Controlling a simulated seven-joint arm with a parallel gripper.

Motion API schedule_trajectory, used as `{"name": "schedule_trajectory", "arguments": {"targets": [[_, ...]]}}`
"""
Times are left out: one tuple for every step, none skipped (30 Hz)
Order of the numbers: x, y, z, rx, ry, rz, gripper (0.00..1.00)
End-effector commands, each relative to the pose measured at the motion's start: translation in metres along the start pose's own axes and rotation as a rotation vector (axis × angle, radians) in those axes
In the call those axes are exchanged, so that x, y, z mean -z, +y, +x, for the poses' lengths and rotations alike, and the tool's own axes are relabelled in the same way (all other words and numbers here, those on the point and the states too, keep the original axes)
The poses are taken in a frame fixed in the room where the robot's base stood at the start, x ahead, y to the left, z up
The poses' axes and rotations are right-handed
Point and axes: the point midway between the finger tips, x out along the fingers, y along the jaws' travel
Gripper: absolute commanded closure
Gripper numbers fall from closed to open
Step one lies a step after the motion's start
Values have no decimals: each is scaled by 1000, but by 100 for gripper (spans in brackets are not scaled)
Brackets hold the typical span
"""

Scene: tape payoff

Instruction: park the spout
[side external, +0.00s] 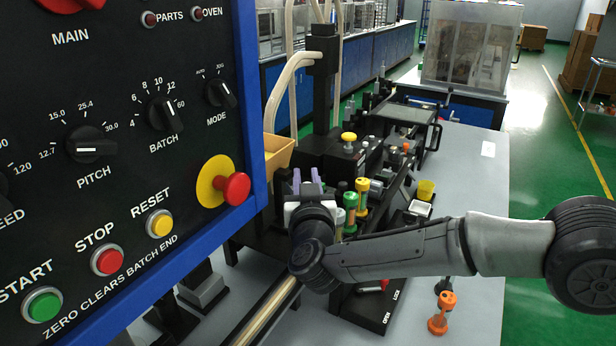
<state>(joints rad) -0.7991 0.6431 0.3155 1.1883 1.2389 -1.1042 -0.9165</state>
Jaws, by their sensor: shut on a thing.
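My gripper (307,181), with purple fingertips, is at the front of a black tape machine (325,154), in the middle of the side external view. It is shut on a part of the machine that the gripper and wrist hide. A black upright column (322,85) rises behind the gripper, with a pale hose (279,92) curving from its top. I cannot tell for certain which part is the spout, or how it is turned.
A control panel (130,130) with a blue frame fills the left side. Green (350,208) and yellow (362,190) posts stand just right of my gripper. A yellow bin (278,158) is behind-left. An orange knobbed piece (442,312) stands front right.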

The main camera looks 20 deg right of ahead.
Motion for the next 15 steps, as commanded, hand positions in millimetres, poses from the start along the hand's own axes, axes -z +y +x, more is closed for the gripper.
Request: {"name": "schedule_trajectory", "arguments": {"targets": [[-1, -2, -1, -19, 0, 0, 100], [-1, -2, -1, -31, 0, 1, 100], [0, -2, -1, -46, 1, 0, 100], [0, -2, -1, -54, 0, 1, 100], [0, -3, -2, -63, 0, 2, 100], [0, -3, -2, -72, 0, 1, 100], [0, -3, -2, -78, 1, 0, 100], [0, -3, -2, -83, 1, 0, 100], [0, -3, -2, -88, 0, 1, 100], [0, -3, -2, -91, 0, 1, 100], [0, -3, -2, -94, 0, 1, 100], [0, -3, -2, -96, 0, 1, 100], [0, -3, -2, -97, 0, 1, 100], [0, -3, -2, -98, 1, 1, 100], [0, -3, -2, -98, 1, 1, 100]]}}
